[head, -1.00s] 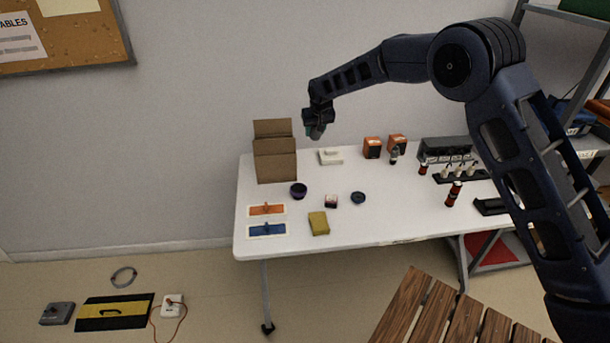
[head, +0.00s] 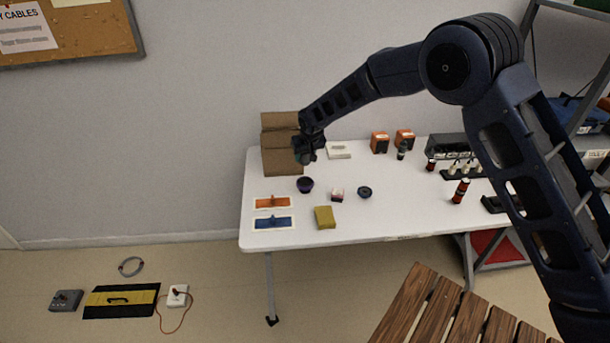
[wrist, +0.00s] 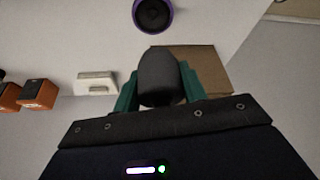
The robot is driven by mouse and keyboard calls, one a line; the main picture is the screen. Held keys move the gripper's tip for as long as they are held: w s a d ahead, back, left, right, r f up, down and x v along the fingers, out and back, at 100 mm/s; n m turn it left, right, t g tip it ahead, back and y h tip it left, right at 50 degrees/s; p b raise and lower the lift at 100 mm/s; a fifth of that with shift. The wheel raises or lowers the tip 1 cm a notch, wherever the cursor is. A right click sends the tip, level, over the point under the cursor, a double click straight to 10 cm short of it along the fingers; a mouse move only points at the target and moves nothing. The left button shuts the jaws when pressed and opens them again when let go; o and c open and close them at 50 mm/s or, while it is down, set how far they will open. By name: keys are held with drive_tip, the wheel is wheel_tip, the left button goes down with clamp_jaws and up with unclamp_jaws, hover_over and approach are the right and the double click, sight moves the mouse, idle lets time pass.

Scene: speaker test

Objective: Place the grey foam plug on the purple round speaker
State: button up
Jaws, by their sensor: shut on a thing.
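My gripper (head: 305,157) is shut on the grey foam plug (wrist: 160,77), a dark grey rounded piece between the green fingers in the wrist view. In the head view the plug is small and partly hidden by the fingers. The purple round speaker (head: 305,185) sits on the white table, with its dark cone facing up. The speaker also shows at the top of the wrist view (wrist: 153,14), apart from the plug.
An open cardboard box (head: 281,160) stands at the table's back left. A dark round piece (head: 365,192), a small red and white box (head: 337,194) and a yellow block (head: 325,217) lie near the speaker. Orange boxes (head: 380,143) stand farther right on the white table (head: 400,219).

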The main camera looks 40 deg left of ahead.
wheel_tip(320, 180, down, 9)
drive_tip(key=shift+f, duration=0.1)
idle(0.4)
drive_tip(key=shift+f, duration=0.15)
drive_tip(key=o, duration=0.9)
drive_tip(key=shift+o, duration=0.2)
drive_tip(key=v, duration=1.2)
drive_tip(key=shift+r, duration=0.25)
